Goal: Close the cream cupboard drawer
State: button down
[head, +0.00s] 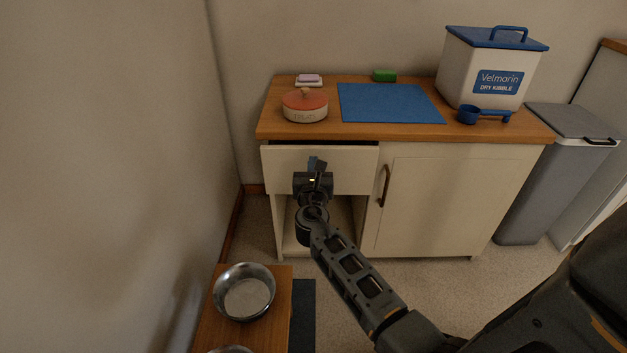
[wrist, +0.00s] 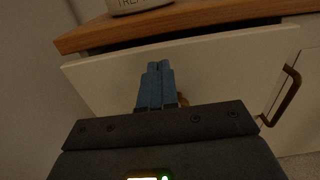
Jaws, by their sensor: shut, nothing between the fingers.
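The cream drawer front (head: 283,166) is at the upper left of the cream cupboard, under the wooden top. A dark gap shows along its upper edge, so it stands slightly open. In the wrist view the drawer front (wrist: 215,70) fills the middle, with the same dark gap above it. My gripper (head: 317,163) is in front of the drawer's middle. Its blue fingers (wrist: 156,80) are together, with nothing between them, and point at the front. I cannot tell whether they touch it. A small brownish piece, perhaps the drawer's handle, is mostly hidden behind my gripper.
An open compartment lies below the drawer. The cupboard door (head: 440,205) at right is shut, with a brown handle (head: 383,186). A lidded pot (head: 305,110), blue mat (head: 390,103) and kibble bin (head: 480,75) stand on top. A low table with a metal bowl (head: 244,292) is nearer.

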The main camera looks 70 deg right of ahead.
aim_at(314, 153)
jog(key=shift+x, duration=1.25)
jog(key=shift+w+d, duration=0.1)
jog(key=b+x, duration=0.1)
jog(key=x, duration=0.3)
jog(key=shift+d, duration=0.15)
jog(key=shift+r, duration=0.1)
jog(key=shift+d, duration=0.1)
